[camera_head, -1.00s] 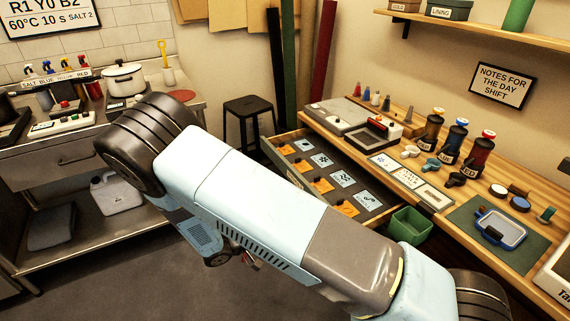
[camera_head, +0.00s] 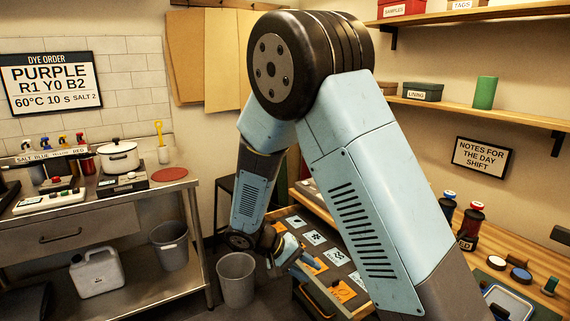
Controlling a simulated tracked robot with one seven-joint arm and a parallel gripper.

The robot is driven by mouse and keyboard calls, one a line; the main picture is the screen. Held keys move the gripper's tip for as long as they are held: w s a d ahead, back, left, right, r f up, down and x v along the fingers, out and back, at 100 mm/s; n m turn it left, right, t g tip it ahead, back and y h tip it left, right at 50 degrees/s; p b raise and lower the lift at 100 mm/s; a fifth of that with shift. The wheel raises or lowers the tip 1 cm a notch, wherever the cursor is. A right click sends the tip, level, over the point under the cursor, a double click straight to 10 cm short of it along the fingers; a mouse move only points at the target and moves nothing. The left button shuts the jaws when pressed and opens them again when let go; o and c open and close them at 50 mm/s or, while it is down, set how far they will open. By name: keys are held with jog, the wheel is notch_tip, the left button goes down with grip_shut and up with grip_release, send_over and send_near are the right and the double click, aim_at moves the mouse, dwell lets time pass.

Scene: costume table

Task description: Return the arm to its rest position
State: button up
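My arm is bent at a high elbow (camera_head: 300,65), with the upper link coming down toward the lower right. My forearm (camera_head: 255,185) hangs down from the elbow to the wrist. My gripper (camera_head: 300,261) is small in the picture, below the elbow and in front of the open drawer (camera_head: 310,301). Its fingers are too small and too mixed with the drawer behind to tell whether they are open or shut. I see nothing clearly held in it.
The drawer with blue and orange cards lies behind and right of my gripper. A grey bin (camera_head: 237,281) stands on the floor just left of it. The steel bench (camera_head: 110,211) is at left, and the wooden worktop (camera_head: 540,262) is at right, partly hidden by my arm.

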jog(key=s+d+r+m+t+y, duration=0.1)
jog(key=s+d+r+y, duration=0.35)
jog(key=d+r, duration=0.5)
jog(key=s+d+r+m+y, duration=0.1)
jog(key=s+d+r+y, duration=0.4)
jog(key=r, duration=0.8)
jog(key=s+d+r+t, duration=0.3)
jog(key=s+r+t, duration=0.1)
jog(key=s, duration=0.5)
jog(key=shift+d+r, duration=0.2)
jog(key=shift+r, duration=0.15)
jog(key=shift+w+a, duration=0.1)
dwell(1.3)
